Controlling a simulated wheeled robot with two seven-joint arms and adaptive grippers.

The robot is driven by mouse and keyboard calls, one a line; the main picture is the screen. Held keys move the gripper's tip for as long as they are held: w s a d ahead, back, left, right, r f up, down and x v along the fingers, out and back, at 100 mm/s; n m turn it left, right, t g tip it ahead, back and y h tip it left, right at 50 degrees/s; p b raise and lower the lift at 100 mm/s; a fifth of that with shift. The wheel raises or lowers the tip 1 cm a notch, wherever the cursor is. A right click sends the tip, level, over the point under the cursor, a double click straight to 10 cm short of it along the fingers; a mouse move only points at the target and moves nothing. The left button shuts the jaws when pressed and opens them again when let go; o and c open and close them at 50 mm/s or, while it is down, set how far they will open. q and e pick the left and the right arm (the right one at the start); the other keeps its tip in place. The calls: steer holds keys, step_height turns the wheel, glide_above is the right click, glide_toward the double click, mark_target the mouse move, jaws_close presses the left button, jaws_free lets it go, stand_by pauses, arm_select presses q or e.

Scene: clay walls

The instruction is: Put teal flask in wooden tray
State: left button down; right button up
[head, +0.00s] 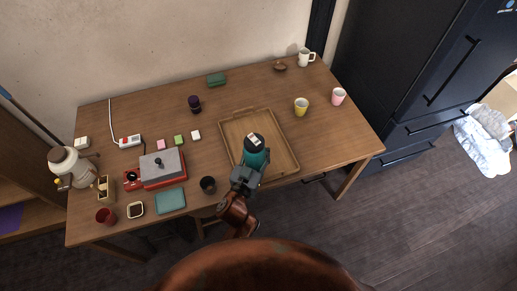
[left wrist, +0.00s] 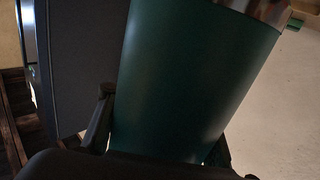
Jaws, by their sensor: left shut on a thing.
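The teal flask (head: 256,158) has a dark teal body and a dark cap with a pale top. My left gripper (head: 246,177) is shut around its body from the near side. The flask looks upright, over the front part of the wooden tray (head: 281,136); I cannot tell whether it touches the tray floor. In the left wrist view the flask (left wrist: 195,80) fills the middle between two dark fingers, with a shiny metal band near its top. The rest of the tray looks empty. My right gripper is not in view.
A dark cup (head: 208,185) stands just left of the tray, near a teal square (head: 171,201) and a grey-and-red appliance (head: 162,167). A yellow mug (head: 301,107) and pink cup (head: 338,96) stand to the right. The right front of the table is clear.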

arm_select(q)
steer(key=w+f+b, duration=0.1)
steer(key=f, duration=0.2)
steer(key=w+a+f+b, duration=0.1)
steer(key=f, duration=0.2)
steer(key=w+f+b, duration=0.1)
steer(key=w+f, duration=0.1)
steer(key=f, duration=0.1)
steer(key=shift+a+b, duration=0.15)
steer(key=shift+b, duration=0.25)
steer(key=shift+r, duration=0.25)
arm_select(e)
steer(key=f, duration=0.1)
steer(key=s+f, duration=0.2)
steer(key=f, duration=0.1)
arm_select(q)
steer(key=shift+f, duration=0.15)
steer(key=c, duration=1.1)
jaws_free()
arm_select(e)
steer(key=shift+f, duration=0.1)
arm_select(q)
steer(key=p+v, duration=0.1)
steer(key=v, duration=1.1)
steer(key=shift+p, duration=0.4)
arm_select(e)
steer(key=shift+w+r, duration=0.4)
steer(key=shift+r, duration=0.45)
